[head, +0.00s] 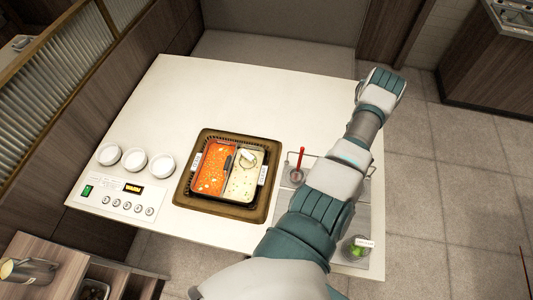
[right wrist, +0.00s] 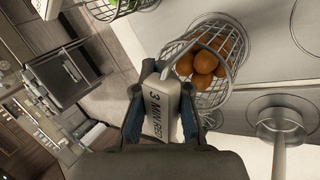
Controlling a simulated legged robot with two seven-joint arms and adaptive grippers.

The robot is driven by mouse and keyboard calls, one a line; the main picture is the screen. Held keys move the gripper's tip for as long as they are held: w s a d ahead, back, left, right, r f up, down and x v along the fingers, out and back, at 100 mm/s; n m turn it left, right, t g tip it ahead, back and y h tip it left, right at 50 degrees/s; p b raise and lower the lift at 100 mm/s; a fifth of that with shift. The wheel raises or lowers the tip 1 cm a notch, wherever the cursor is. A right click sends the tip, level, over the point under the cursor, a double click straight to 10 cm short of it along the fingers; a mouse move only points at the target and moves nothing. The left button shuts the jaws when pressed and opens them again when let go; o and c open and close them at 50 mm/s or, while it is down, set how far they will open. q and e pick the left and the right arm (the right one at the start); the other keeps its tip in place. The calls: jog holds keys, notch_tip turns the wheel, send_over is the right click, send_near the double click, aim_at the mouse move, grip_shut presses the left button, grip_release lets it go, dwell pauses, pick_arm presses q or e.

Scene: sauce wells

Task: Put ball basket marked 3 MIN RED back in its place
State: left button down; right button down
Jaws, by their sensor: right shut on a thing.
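The ball basket (right wrist: 213,90) is a wire basket with several brown balls in the right wrist view. Its grey handle (right wrist: 160,112) reads 3 MIN RED. My right gripper (right wrist: 160,100) is shut on that handle, with one dark blue finger on each side. The basket hangs over a pale metal surface; I cannot tell whether it touches. In the head view my right arm covers the basket and the right fingers. A metal tray (head: 340,262) shows on the table's right side, partly under my arm. My left gripper is not in view.
A pot (head: 207,190) with red and pale broth sits mid-table. A basket of green food (head: 355,249) stands on the tray, and also shows in the right wrist view (right wrist: 112,8). A red-handled utensil (head: 299,168) stands beside my arm. White dishes (head: 135,159) line the left.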

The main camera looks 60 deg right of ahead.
jog(key=shift+f, duration=0.25)
dwell(0.4)
jog(key=shift+a+f, duration=0.1)
jog(key=c, duration=1.3)
grip_release()
jog(key=shift+o, duration=0.9)
jog(key=shift+o, duration=0.4)
jog(key=o, duration=0.8)
jog(key=shift+p, duration=0.35)
